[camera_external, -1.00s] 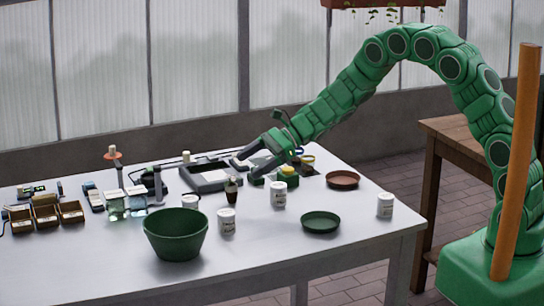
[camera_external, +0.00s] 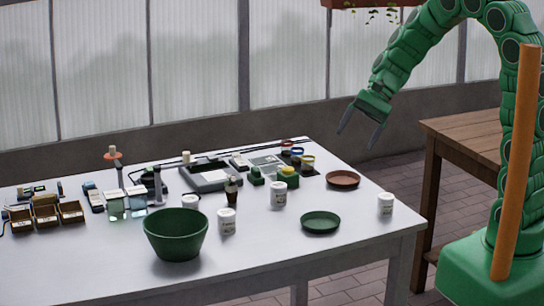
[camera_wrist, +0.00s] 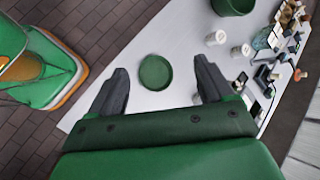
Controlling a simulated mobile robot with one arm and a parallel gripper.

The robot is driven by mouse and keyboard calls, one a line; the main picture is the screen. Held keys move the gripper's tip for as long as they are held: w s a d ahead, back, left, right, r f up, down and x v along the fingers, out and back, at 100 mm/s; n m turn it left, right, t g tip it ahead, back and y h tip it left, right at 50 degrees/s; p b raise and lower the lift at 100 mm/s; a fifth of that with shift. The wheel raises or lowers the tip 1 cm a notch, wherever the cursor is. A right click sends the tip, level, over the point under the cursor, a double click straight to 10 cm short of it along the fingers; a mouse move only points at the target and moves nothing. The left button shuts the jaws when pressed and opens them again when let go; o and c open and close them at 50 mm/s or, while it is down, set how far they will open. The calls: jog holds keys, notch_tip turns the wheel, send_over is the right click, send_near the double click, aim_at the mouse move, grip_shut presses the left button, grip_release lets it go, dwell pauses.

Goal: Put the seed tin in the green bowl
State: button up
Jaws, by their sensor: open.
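The green bowl (camera_external: 175,238) stands upright near the table's front left and looks empty from outside. Several white labelled tins stand on the table: one right of the bowl (camera_external: 227,222), one at mid-table (camera_external: 278,195), one near the right edge (camera_external: 385,205), and one partly hidden behind the bowl (camera_external: 190,202). The labels are too small to tell which is the seed tin. My gripper (camera_external: 358,140) is open and empty, raised high behind the table's right end, apart from everything. In the wrist view, the bowl (camera_wrist: 233,5) is cut by the top edge.
A green saucer (camera_external: 320,222) and a brown saucer (camera_external: 342,179) lie on the right half. A grey tray (camera_external: 210,178), glass jars (camera_external: 116,205) and small brown boxes (camera_external: 46,216) crowd the back and left. The front right tabletop is mostly clear. A wooden table (camera_external: 465,130) stands behind.

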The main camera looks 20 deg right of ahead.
jog(key=s+d+r+n+h, duration=0.1)
jog(key=s+d+n+h, duration=0.2)
jog(key=s+d, duration=0.8)
jog(key=s+d+r+n+h, duration=0.1)
jog(key=s+d+n+h, duration=0.2)
jog(key=s+d, duration=0.8)
jog(key=d+h, duration=0.2)
jog(key=d, duration=0.2)
jog(key=shift+d+r, duration=0.15)
jog(key=shift+d, duration=0.25)
jog(key=shift+s, duration=0.1)
